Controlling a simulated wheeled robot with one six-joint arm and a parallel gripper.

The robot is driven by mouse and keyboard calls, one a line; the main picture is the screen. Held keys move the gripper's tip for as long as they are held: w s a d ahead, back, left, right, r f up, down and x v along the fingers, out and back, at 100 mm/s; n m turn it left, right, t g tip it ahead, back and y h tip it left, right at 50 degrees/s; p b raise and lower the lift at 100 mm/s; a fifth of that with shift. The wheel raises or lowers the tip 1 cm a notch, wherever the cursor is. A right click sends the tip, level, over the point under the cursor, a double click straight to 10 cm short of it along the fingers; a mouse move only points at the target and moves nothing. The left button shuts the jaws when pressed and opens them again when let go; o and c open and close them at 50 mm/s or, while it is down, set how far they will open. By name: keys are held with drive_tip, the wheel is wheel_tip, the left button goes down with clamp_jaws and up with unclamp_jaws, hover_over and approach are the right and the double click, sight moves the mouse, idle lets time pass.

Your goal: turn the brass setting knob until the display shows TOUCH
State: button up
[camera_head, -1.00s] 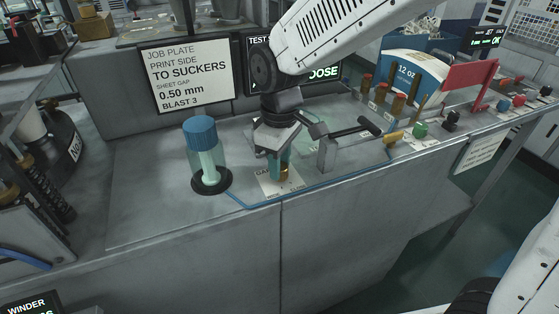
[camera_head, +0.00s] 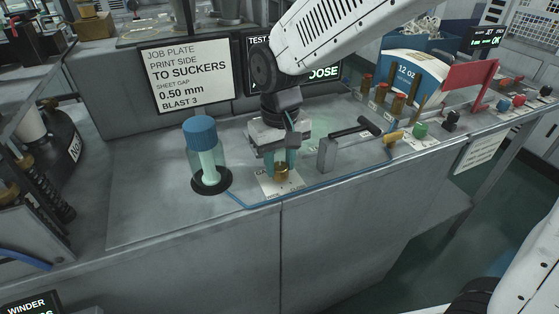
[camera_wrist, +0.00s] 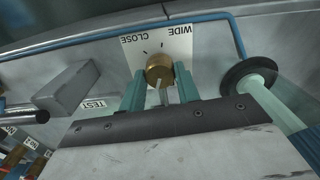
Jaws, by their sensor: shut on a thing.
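The brass setting knob (camera_head: 282,172) stands on a white label plate (camera_head: 291,187) at the front of the grey bench. The wrist view shows the knob (camera_wrist: 160,69) from above, with CLOSE and WIDE on its plate (camera_wrist: 130,50). My gripper (camera_head: 281,166) points down and is shut on the knob, its teal fingers on either side of it (camera_wrist: 158,88). The dark display (camera_head: 325,73) behind my arm is mostly hidden; the letters "TEST" and "OOSE" show.
A clear cylinder with a blue cap (camera_head: 200,135) stands left of the knob. A blue tube (camera_head: 330,189) runs along the bench front. A job plate sign (camera_head: 188,75) stands behind.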

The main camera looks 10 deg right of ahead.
sight(280, 166)
drive_tip(key=shift+m, duration=0.3)
drive_tip(key=o, duration=1)
wheel_tip(280, 166, up, 8)
drive_tip(key=shift+f, duration=0.1)
drive_tip(key=s+d+m, duration=0.1)
drive_tip(key=s+d, duration=0.5)
drive_tip(key=d, duration=0.1)
drive_tip(key=s+d+m+t, duration=0.1)
drive_tip(key=s+d, duration=0.5)
drive_tip(key=s, duration=0.1)
drive_tip(key=s+d+r+m, duration=0.1)
drive_tip(key=s+d, duration=0.5)
drive_tip(key=d, duration=0.1)
drive_tip(key=shift+s+d, duration=0.15)
drive_tip(key=shift+d, duration=0.2)
